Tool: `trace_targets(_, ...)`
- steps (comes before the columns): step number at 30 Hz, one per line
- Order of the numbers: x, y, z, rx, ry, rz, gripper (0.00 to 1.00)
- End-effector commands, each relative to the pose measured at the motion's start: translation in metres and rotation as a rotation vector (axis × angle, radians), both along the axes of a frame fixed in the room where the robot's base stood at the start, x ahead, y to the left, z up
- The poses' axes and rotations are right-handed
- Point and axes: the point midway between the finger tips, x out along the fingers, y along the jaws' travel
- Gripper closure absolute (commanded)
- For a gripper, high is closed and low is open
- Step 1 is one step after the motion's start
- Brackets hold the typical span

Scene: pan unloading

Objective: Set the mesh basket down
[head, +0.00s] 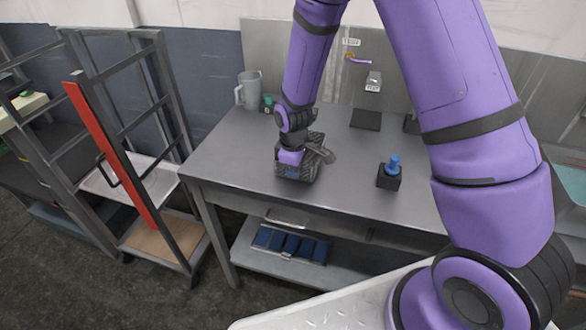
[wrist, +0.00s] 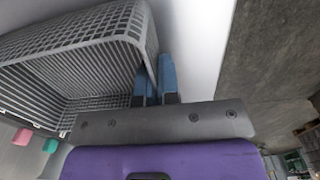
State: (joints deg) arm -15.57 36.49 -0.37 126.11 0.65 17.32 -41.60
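The mesh basket (head: 314,160) is a dark grey wire basket at the left-middle of the grey table (head: 235,165). In the wrist view the basket (wrist: 75,55) fills the upper left, with its open inside facing the camera. My gripper (wrist: 155,82) has blue fingers on either side of the basket's wall near a corner and is shut on it. In the head view my gripper (head: 290,168) hides part of the basket. The basket is at or very close to the tabletop; I cannot tell whether its underside touches.
A clear jug (head: 250,90) stands at the table's back left. A black block with a blue top (head: 391,172) stands right of the basket. A dark stand (head: 367,118) is at the back. A rack with a red post (head: 110,155) is left. The table's front left is clear.

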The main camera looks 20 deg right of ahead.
Motion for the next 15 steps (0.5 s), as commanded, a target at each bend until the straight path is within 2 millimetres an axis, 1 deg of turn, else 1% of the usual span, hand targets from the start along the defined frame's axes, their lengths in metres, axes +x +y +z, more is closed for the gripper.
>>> trace_targets(1,0.0000,0.0000,-0.0010,0.000,0.000,0.000,0.95)
trace_targets(4,0.0001,-0.0001,-0.0007,0.000,0.000,0.000,0.72)
trace_targets(12,0.0001,-0.0001,-0.0003,0.000,0.000,0.000,0.72)
trace_targets(15,0.0003,0.0001,0.0034,0.000,-0.001,0.000,0.72)
